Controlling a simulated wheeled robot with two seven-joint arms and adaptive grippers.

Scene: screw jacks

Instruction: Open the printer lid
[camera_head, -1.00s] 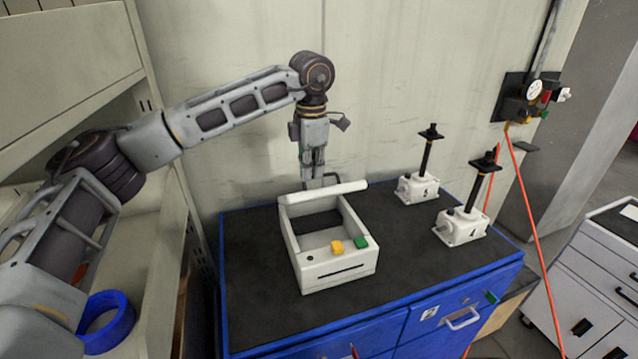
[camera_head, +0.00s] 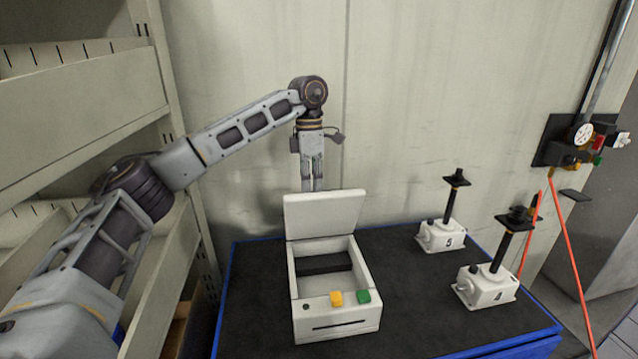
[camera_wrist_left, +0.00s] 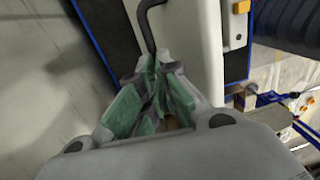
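The white printer (camera_head: 370,296) stands on the bench, with an orange button and a green button on its front top edge. Its lid (camera_head: 325,212) stands up at the back edge, its broad face toward me, and the inside is exposed. My left gripper (camera_head: 313,187) is behind the lid, its fingertips partly hidden by it. In the left wrist view, a black curved handle (camera_wrist_left: 146,24) beside the white lid (camera_wrist_left: 193,40) runs to between the fingertips (camera_wrist_left: 155,66), which look closed around it. My right gripper is not in view.
The dark bench top (camera_head: 262,300) has a blue edge. Two white screw jacks, one rear (camera_head: 441,236) and one front (camera_head: 487,287), stand right of the printer. A shelf unit (camera_head: 85,85) is at the left, a wall behind. A gauge (camera_head: 583,134) and red hose (camera_head: 574,255) are at the right.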

